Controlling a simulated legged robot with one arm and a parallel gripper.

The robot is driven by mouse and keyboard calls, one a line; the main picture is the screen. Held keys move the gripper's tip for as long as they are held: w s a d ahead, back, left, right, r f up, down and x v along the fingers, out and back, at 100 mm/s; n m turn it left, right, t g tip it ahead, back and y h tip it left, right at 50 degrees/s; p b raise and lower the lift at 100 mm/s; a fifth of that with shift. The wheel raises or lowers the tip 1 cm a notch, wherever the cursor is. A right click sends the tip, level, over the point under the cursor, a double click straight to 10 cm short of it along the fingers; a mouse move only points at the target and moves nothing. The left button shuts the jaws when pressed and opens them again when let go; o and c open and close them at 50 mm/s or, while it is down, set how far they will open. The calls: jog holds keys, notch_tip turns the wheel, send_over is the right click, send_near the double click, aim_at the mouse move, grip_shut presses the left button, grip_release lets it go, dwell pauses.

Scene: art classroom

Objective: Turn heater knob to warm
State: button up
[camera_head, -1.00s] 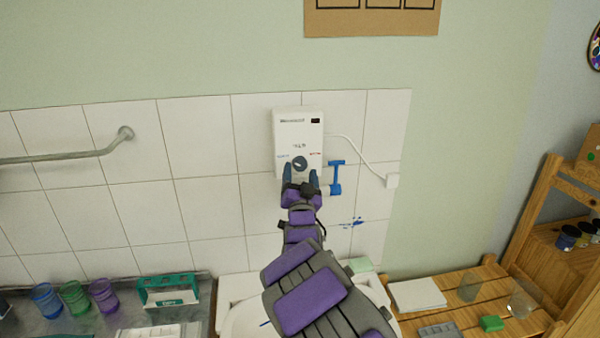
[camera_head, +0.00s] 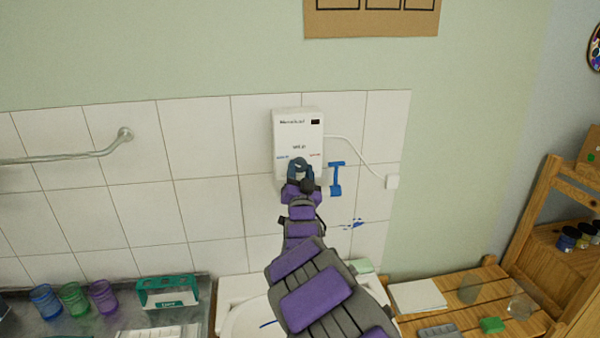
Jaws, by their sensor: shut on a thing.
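The heater (camera_head: 298,132) is a white box on the tiled wall, with a small dark display at its upper right. Blue lettering is at the left and red lettering at the right of its lower front. The dark knob (camera_head: 299,162) sits low on the heater, mostly hidden by my gripper. My gripper (camera_head: 301,167) is at the knob from below, its fingers closed around it. The knob's pointer and exact setting cannot be made out.
A white sink (camera_head: 238,316) lies below, with a wooden slatted table (camera_head: 462,290) at right. A metal rail (camera_head: 70,157) is at left.

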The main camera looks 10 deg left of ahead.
jog(key=shift+c, duration=1.3)
